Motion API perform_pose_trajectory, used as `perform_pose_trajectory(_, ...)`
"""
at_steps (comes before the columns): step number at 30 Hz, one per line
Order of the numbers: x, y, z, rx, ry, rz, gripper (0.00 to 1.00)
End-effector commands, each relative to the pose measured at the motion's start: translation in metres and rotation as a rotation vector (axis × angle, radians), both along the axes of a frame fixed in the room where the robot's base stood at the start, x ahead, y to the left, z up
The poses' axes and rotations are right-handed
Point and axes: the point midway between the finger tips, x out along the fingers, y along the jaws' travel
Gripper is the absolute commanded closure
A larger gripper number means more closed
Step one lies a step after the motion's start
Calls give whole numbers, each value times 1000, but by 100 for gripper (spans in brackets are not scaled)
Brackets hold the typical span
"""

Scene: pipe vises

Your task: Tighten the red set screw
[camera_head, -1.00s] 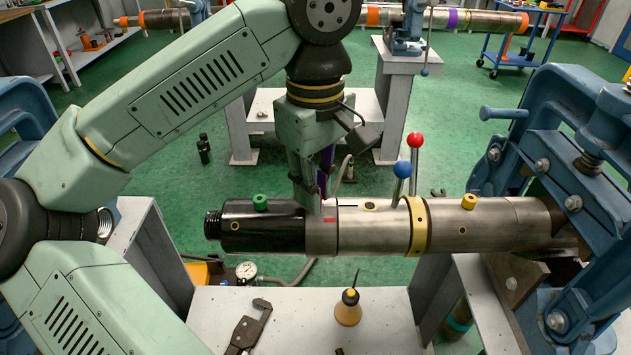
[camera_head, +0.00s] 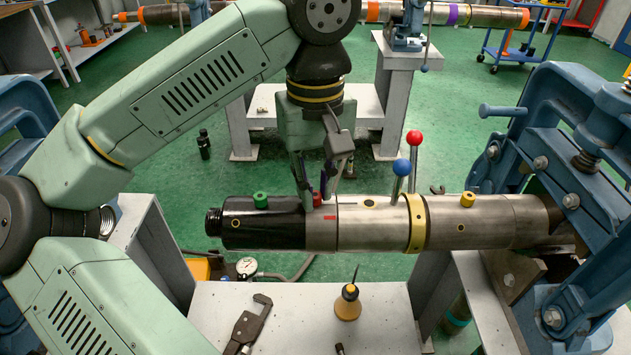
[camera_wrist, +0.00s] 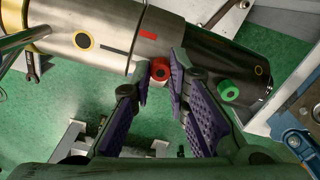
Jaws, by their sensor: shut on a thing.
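The red set screw (camera_head: 317,199) stands on top of the metal pipe tool, near the joint between its black end and steel body. It shows clearly in the wrist view (camera_wrist: 160,69), between my two fingertips. My gripper (camera_head: 316,192) points down from above and is shut on the red screw, with purple-padded fingers on either side of it. The pipe tool (camera_head: 375,228) lies level. A green screw (camera_head: 260,200) sits to the left on the black end, also near my right finger in the wrist view (camera_wrist: 229,91). A yellow screw (camera_head: 469,200) sits to the right.
A blue vise (camera_head: 560,170) holds the pipe's right end. Red-knobbed (camera_head: 415,140) and blue-knobbed (camera_head: 402,170) levers rise right of my gripper. A yellow-handled tool (camera_head: 348,303) and a clamp-like tool (camera_head: 248,325) rest on the bench below.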

Motion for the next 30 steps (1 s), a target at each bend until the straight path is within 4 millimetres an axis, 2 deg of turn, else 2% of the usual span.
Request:
perform_pose_trajectory(6, 1, 0, 2, -2, -6, 4, 100)
perform_pose_trajectory(7, 1, 0, 2, -1, -6, 4, 83)
perform_pose_trajectory(16, 0, 0, 1, 0, -2, 3, 64)
perform_pose_trajectory(26, 0, 0, 3, 0, -1, 3, 64)
perform_pose_trajectory(30, 1, 0, 18, 2, -3, 6, 64)
